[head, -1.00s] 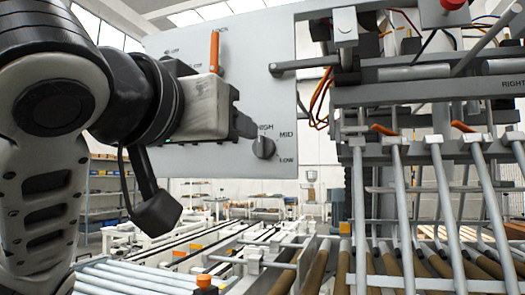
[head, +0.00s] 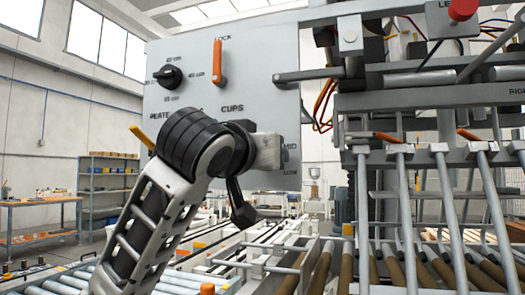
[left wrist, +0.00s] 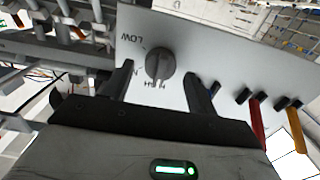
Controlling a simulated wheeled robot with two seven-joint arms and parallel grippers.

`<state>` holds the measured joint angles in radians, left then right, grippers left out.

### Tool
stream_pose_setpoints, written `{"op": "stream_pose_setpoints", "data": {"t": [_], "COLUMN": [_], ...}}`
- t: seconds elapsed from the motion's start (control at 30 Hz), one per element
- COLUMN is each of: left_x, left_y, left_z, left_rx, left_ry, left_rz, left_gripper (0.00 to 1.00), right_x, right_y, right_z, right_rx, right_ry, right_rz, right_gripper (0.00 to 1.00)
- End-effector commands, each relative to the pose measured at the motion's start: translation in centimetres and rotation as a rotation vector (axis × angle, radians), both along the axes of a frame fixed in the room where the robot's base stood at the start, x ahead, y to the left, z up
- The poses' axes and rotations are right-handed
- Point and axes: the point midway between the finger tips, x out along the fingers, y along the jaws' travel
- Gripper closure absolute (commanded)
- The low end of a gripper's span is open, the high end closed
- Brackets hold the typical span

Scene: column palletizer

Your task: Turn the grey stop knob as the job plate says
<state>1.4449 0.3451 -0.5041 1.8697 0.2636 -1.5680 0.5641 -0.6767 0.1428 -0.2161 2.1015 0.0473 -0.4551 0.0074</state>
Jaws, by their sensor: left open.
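The grey stop knob (left wrist: 158,63) sits on the light grey panel (left wrist: 225,60) in the left wrist view. LOW and HIGH show beside it, upside down; MID is partly covered. Its ridge runs roughly up and down in that picture, but I cannot tell for sure which label it points at. My left gripper (left wrist: 158,74) is open, with one finger on each side of the knob and visible gaps. In the head view my left gripper (head: 277,152) is at the panel's lower right and hides the knob. My right gripper is not in view. No readable job plate shows.
The panel also carries a black selector knob (head: 170,77) with cm marks and an orange LOCK lever (head: 217,63). Right of it stands a metal frame (head: 430,98) with rods and a red button (head: 462,9). Roller conveyors (head: 60,280) run below.

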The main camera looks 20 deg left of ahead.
Motion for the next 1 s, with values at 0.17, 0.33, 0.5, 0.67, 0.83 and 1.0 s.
{"op": "stream_pose_setpoints", "data": {"t": [0.17, 0.33, 0.5, 0.67, 0.83, 1.0], "left_x": [0.96, 1.01, 0.99, 0.97, 0.96, 0.97], "left_y": [-0.02, -0.03, -0.03, -0.03, -0.03, -0.06], "left_z": [-0.05, -0.07, -0.06, -0.04, 0.00, 0.08], "left_rx": [0.000, 0.000, 0.000, 0.000, 0.014, 0.068], "left_ry": [0.001, 0.000, 0.000, 0.000, 0.000, -0.002], "left_rz": [0.001, 0.000, 0.000, 0.000, 0.000, 0.000], "left_gripper": [0.42, 0.42, 0.67, 0.85, 0.85, 0.85], "right_x": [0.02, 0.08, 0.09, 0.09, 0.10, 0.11], "right_y": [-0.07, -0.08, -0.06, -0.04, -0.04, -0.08], "right_z": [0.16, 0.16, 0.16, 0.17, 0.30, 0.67], "right_rx": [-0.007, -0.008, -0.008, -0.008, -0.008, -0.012], "right_ry": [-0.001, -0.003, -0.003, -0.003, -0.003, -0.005], "right_rz": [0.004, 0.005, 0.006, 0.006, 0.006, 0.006], "right_gripper": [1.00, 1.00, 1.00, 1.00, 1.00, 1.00]}}
